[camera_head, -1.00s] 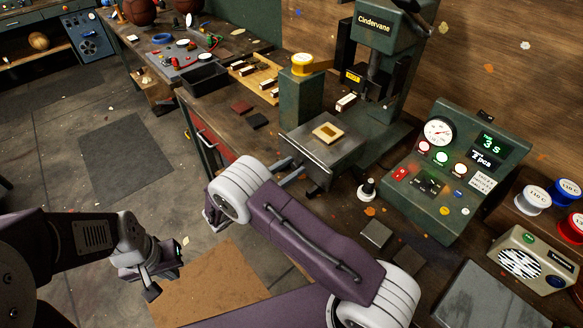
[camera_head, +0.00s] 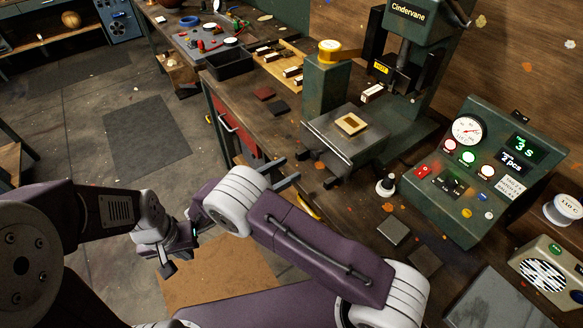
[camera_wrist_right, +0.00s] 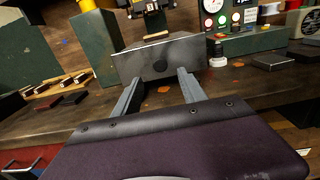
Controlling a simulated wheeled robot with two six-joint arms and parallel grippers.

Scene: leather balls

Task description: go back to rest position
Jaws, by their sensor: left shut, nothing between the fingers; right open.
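My left gripper (camera_head: 168,256) is at the lower left in the head view, over the floor and clear of the bench. Its fingers are closed with nothing seen between them. My right gripper (camera_head: 284,174) is at the bench's front edge, in front of the press's metal plate (camera_head: 328,137). In the right wrist view its two fingers (camera_wrist_right: 160,88) are spread and empty, pointing at the front of that plate. A small cream piece (camera_head: 351,124) lies on the plate, apart from the fingers. My right forearm hides part of the bench edge.
The green press (camera_head: 408,60) stands behind the plate, with a control panel (camera_head: 475,170) to its right. A white-ringed black knob (camera_head: 386,187) and dark square pieces (camera_head: 393,232) lie on the bench. A black bin (camera_head: 229,64) stands further left. The floor (camera_head: 90,130) at left is open.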

